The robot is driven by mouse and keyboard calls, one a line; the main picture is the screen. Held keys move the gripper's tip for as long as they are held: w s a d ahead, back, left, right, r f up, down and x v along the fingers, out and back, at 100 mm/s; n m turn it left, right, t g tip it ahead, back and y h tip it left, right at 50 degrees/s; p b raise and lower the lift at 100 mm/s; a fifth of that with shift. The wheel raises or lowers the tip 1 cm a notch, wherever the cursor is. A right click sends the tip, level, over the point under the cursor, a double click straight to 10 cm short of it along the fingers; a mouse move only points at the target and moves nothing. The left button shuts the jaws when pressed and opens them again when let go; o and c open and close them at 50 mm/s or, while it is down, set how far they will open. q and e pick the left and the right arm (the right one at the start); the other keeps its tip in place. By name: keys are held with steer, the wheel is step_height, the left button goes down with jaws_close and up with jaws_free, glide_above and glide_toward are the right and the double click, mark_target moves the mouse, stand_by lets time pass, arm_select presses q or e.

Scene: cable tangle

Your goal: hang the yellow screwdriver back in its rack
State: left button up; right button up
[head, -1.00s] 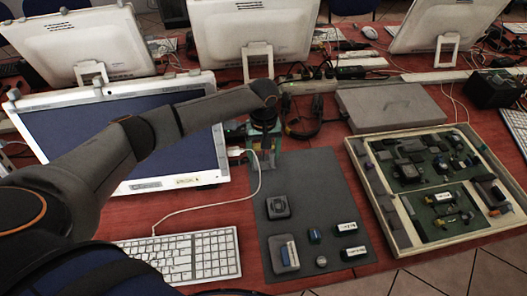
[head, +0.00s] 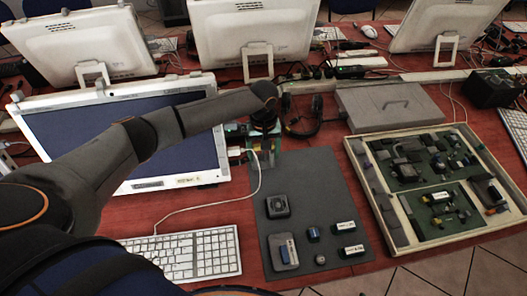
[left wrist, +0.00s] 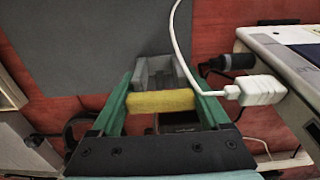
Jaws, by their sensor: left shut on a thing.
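My left gripper (left wrist: 160,95) has two green fingers and fills the middle of the left wrist view. It is shut on the yellow screwdriver (left wrist: 160,101), of which a short yellow bar shows across the fingers. A grey slotted block (left wrist: 143,75) shows just past the yellow bar; I cannot tell if it is the rack or part of the fingers. In the head view, my left gripper (head: 265,150) points down at the far end of the grey mat, and the screwdriver is hidden there. No rack shows clearly. My right gripper is not in view.
A white cable (left wrist: 183,50) with a white plug (left wrist: 262,90) runs close beside the gripper. The grey mat (head: 305,190) carries several small parts. A monitor (head: 120,140) stands left, a keyboard (head: 195,253) in front, and a tray of circuit boards (head: 400,235) right.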

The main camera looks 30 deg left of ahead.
arm_select(q)
steer(key=shift+f, duration=0.65)
stand_by(0.5)
steer(key=o, duration=1.3)
steer(key=shift+c, duration=0.2)
step_height(320, 180, up, 13)
steer(key=shift+f+p, duration=0.2)
steer(key=shift+p, duration=0.35)
steer(key=shift+r, duration=0.1)
step_height(320, 180, up, 6)
steer(key=p, duration=0.5)
